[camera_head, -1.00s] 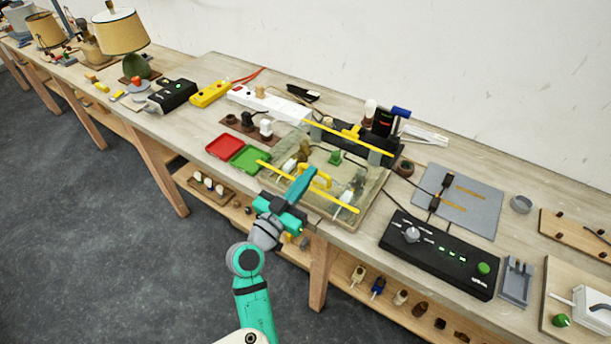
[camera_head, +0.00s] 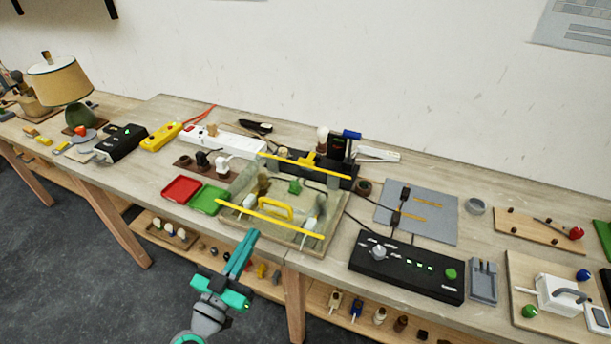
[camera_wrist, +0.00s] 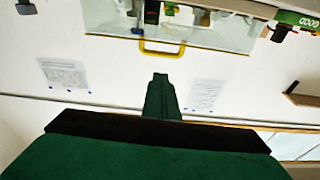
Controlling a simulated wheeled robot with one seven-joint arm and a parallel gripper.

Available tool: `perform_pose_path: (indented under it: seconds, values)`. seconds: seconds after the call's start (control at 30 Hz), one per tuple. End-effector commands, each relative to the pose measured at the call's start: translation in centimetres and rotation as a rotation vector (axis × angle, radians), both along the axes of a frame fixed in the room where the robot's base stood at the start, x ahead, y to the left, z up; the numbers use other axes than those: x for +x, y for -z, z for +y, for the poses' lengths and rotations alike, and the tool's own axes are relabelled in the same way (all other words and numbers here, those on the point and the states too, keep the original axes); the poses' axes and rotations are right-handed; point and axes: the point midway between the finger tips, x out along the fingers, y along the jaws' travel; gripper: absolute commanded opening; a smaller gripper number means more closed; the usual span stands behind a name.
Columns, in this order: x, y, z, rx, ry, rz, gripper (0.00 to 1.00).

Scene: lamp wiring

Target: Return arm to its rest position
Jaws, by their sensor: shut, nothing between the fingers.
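My gripper (camera_head: 241,254) is teal and shut, with nothing between its fingers. In the head view it is in front of the workbench's near edge, below and left of the clear box with yellow rails (camera_head: 268,209). It is apart from the box and from the bench things. In the wrist view my shut fingers (camera_wrist: 161,95) point up the picture toward the wall, and a yellow handle (camera_wrist: 162,48) on a clear panel shows beyond them.
The workbench (camera_head: 130,180) carries a red tray (camera_head: 181,189), a green tray (camera_head: 209,199), a black control box (camera_head: 406,266) and a lamp (camera_head: 60,82). A lower shelf (camera_head: 375,335) holds several small parts. Open floor (camera_head: 100,290) lies at the left front.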

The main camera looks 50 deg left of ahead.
Motion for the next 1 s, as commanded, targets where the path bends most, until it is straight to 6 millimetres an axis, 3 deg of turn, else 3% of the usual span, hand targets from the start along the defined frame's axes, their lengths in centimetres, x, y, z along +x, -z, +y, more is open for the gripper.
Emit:
perform_pose_path:
  seconds: [0.23, 0.37, 0.5, 0.7, 0.8, 1.0]
  values:
    - [0.4, 0.6, -0.4, -0.015, 0.003, 0.007, 0.0]
    - [2.2, 3.6, -2.5, -0.085, 0.007, 0.045, 0.0]
    - [4.5, 8.6, -6.9, -0.192, 0.004, 0.119, 0.0]
    - [5.5, 14.5, -14.1, -0.285, 0.0, 0.229, 0.0]
    - [5.1, 16.6, -17.8, -0.304, 0.003, 0.279, 0.0]
    - [3.0, 18.9, -25.1, -0.294, 0.038, 0.356, 0.0]
